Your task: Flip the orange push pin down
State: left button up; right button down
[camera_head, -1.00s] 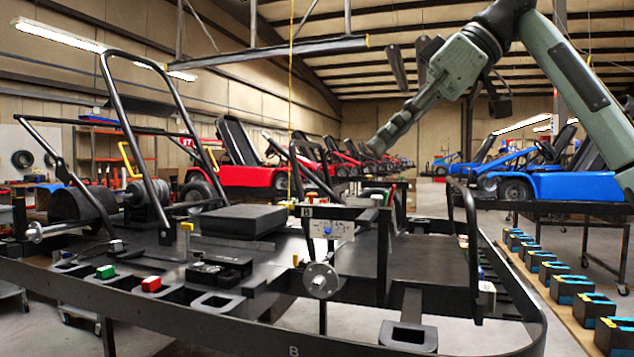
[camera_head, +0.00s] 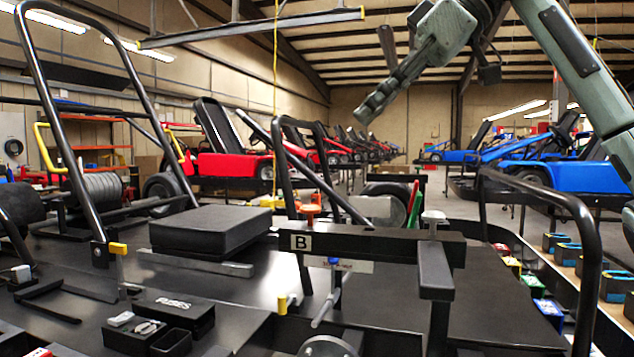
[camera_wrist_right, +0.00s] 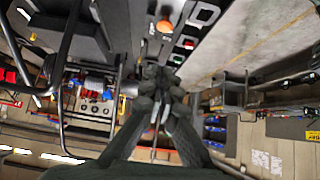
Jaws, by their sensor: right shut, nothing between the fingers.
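An orange push pin (camera_head: 310,206) stands upright by the bar marked B (camera_head: 370,242), in the middle of the head view. Its lower part is partly hidden behind that bar. My right gripper (camera_head: 364,114) is shut and empty, held in the air above and to the right of the pin, well apart from it. In the right wrist view the shut fingers (camera_wrist_right: 160,76) show in the middle, with a round orange thing (camera_wrist_right: 164,26) beyond them; I cannot tell if it is the same pin. My left gripper is not in view.
A black seat block (camera_head: 212,231) lies behind. Curved black tubes (camera_head: 590,260) rise at the right and left. Red and blue karts stand farther back.

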send_over(305, 205)
jog(key=s+d, duration=0.1)
jog(key=d, duration=0.2)
notch_tip(305, 205, down, 6)
jog(key=f, duration=0.3)
jog(key=shift+a+f, duration=0.2)
jog(key=shift+f, duration=0.65)
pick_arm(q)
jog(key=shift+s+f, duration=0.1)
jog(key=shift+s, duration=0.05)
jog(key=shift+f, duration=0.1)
pick_arm(e)
jog(key=shift+f, duration=0.15)
